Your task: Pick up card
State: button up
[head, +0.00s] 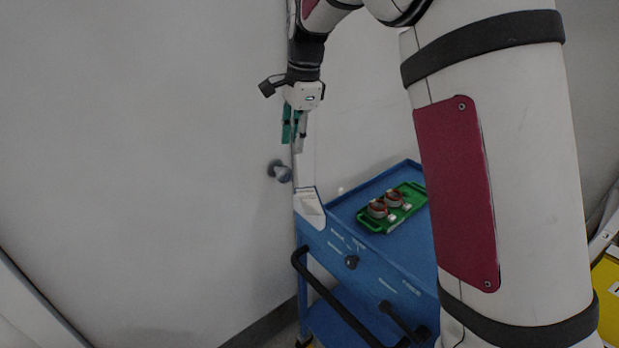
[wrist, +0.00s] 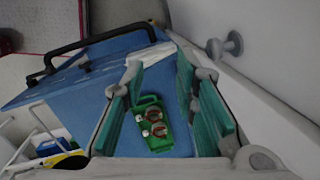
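My gripper (head: 294,138) hangs pointing down above the left corner of the blue cart in the head view. In the wrist view my gripper (wrist: 158,72) has its two teal fingers well apart, with nothing held between them. A white, flat-sided piece (head: 309,208) sits at the cart's near left corner, below my gripper. It also shows as a pale shape (wrist: 100,56) along the cart edge in the wrist view, partly behind the left finger. I cannot tell whether this white piece is the card or its holder.
The blue cart (head: 345,290) has a black handle (head: 335,305). A green tray (head: 375,225) with red-and-white round parts lies on its top, and shows between my fingers in the wrist view (wrist: 160,144). A grey wall knob (head: 279,171) is close to my gripper.

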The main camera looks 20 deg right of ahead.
jog(key=s+f+m+t+y+p, duration=0.2)
jog(key=s+m, duration=0.1)
jog(key=m, duration=0.3)
jog(key=m+t+p, duration=0.2)
jog(key=m+t, duration=0.1)
jog(key=m, duration=0.6)
send_near(310, 192)
jog(key=shift+h, duration=0.4)
jog(key=shift+a+p+x, duration=0.1)
jog(key=shift+p+x, duration=0.1)
jog(key=shift+x, duration=2.4)
jog(key=shift+a+p+x, duration=0.15)
jog(key=shift+x, duration=2.45)
jog(key=shift+r, duration=0.1)
grip_shut()
